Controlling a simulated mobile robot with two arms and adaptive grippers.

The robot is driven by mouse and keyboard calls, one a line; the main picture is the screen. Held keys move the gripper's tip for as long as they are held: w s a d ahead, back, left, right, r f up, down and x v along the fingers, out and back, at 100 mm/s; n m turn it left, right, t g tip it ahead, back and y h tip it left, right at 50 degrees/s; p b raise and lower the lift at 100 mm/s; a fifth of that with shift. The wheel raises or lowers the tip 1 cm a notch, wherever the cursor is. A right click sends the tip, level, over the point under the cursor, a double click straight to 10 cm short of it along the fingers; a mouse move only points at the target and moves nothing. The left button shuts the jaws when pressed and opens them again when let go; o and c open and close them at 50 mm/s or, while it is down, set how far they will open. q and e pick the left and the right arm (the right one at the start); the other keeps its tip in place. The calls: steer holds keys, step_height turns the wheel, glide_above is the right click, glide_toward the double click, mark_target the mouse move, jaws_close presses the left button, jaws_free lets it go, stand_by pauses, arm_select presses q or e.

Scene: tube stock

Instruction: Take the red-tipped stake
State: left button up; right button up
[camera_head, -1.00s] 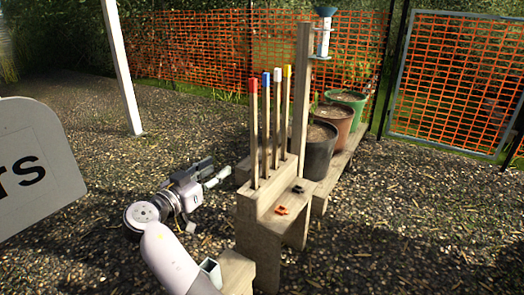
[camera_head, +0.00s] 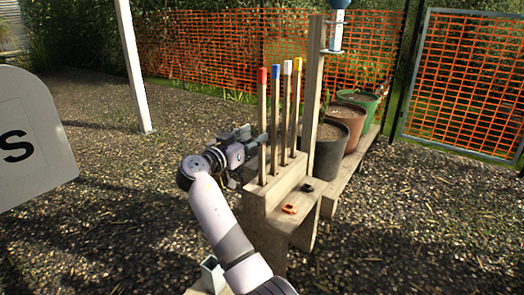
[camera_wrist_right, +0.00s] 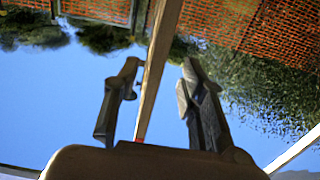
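The red-tipped stake (camera_head: 262,125) stands upright in the wooden block (camera_head: 276,190), leftmost in a row with blue-, white- and yellow-tipped stakes. My right gripper (camera_head: 252,136) is beside its upper part, below the red tip. In the right wrist view the open right gripper (camera_wrist_right: 160,72) has one finger on each side of the stake (camera_wrist_right: 154,80), with gaps visible on both sides. A bit of red shows low there, partly hidden by the gripper body. I cannot tell how deep the stake sits between the fingers. My left gripper is out of view.
The blue (camera_head: 275,110), white (camera_head: 286,110) and yellow (camera_head: 296,110) stakes stand close on the right. A thick post (camera_head: 312,90) rises behind them. Orange (camera_head: 289,209) and black (camera_head: 307,187) clips lie on the lower ledge. Pots (camera_head: 330,150) stand behind.

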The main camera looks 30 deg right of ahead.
mark_target(262, 147)
steer(key=x, duration=0.1)
steer(key=b+x, duration=0.1)
steer(key=x, duration=0.2)
steer(key=shift+d+f+b, duration=0.35)
steer(key=shift+d+f, duration=0.05)
steer(key=shift+c, duration=0.5)
jaws_close()
